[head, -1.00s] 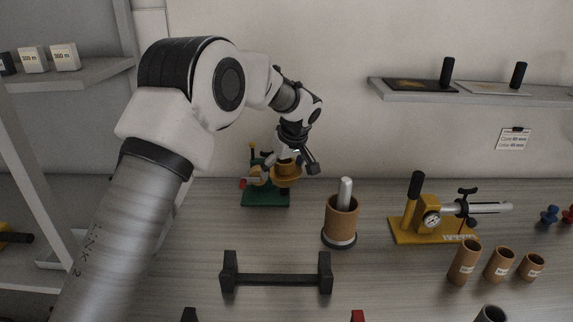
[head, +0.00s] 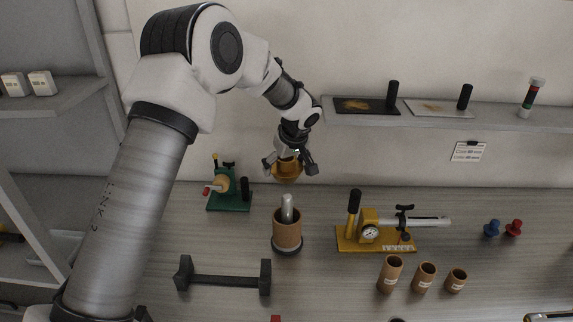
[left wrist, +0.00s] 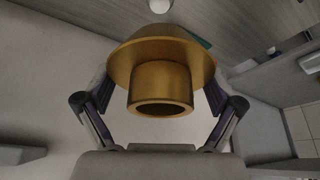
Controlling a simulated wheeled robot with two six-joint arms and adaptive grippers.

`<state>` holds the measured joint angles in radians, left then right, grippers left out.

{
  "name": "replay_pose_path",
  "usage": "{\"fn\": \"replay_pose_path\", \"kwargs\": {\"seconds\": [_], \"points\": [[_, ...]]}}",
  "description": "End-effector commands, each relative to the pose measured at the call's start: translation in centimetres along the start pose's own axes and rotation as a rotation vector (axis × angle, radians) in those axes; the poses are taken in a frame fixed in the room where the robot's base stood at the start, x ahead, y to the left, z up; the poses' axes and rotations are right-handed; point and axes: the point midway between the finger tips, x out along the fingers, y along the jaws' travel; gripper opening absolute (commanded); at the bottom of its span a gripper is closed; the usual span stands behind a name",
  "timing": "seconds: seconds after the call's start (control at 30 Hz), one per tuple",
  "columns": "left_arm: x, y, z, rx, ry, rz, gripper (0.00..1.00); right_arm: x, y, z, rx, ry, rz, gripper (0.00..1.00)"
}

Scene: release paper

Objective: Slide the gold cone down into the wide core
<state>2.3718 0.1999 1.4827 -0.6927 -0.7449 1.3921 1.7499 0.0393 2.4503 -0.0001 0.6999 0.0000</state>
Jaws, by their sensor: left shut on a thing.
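The gold cone (head: 287,171) is held by my left gripper (head: 290,166) in the air, above and slightly behind the brown core in the middle of the table. In the left wrist view the gold cone (left wrist: 160,75) sits between both fingers, with its hollow collar facing the camera. The wide brown core (head: 287,232) stands upright on a dark base, with a pale metal post (head: 287,207) sticking up out of its top. The cone and the core are apart. My right gripper is not in view.
A green-based device (head: 230,195) stands left of the core, a yellow-based gauge device (head: 375,237) to the right. Several smaller brown cores (head: 424,277) stand at front right. A black rack (head: 222,278) lies in front. Blue and red knobs (head: 492,228) stand far right.

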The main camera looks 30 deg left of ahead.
Motion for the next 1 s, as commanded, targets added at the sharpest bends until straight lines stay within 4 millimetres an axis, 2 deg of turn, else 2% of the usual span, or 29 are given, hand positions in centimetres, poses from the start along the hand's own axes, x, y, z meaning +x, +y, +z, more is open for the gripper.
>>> {"fn": "replay_pose_path", "kwargs": {"seconds": [0.23,0.7,1.0], "points": [[0.4,0.0,0.2,0.004,0.000,0.000,0.52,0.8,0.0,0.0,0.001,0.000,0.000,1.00],[5.0,0.0,2.1,0.003,0.000,0.002,0.52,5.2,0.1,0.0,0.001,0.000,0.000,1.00],[5.3,0.0,2.2,0.003,0.000,0.001,0.52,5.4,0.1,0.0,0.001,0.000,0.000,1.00]]}}
